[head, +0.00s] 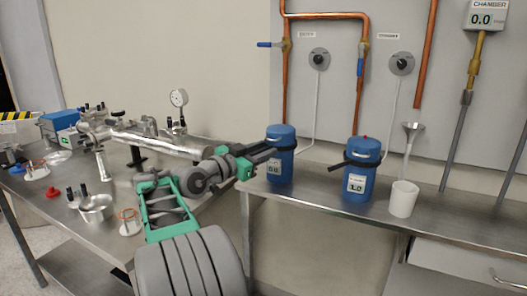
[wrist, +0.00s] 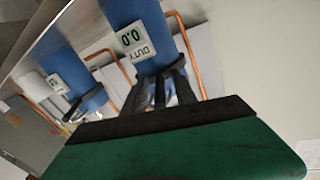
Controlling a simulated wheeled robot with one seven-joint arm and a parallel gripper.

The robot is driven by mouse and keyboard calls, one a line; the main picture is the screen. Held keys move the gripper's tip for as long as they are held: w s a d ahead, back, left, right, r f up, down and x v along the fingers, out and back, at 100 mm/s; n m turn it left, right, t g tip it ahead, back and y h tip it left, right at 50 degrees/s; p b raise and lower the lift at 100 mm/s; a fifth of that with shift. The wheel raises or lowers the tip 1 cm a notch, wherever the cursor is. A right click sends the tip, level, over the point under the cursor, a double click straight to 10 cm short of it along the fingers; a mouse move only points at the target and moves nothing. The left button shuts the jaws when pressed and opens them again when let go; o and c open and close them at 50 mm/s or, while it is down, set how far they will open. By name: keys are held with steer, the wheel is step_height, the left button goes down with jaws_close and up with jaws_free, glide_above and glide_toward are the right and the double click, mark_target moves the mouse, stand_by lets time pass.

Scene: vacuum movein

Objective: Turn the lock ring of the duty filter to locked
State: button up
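The duty filter is the left blue canister (head: 281,167) on the right bench. My gripper (head: 264,154) is at the left side of this ring. In the wrist view my dark fingers (wrist: 165,92) reach to the canister with light gaps between them, and look apart. A dark bar seems to lie between them; whether they touch it is unclear. The ring's lock marks are not readable.
A second blue canister (head: 361,178), labelled 1.0, stands to the right with a black lever pointing left. Copper pipes (head: 362,85) run behind. The left bench (head: 62,225) holds metal fittings and a gauge.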

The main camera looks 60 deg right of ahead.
steer(key=v, duration=0.8)
steer(key=shift+p, duration=0.3)
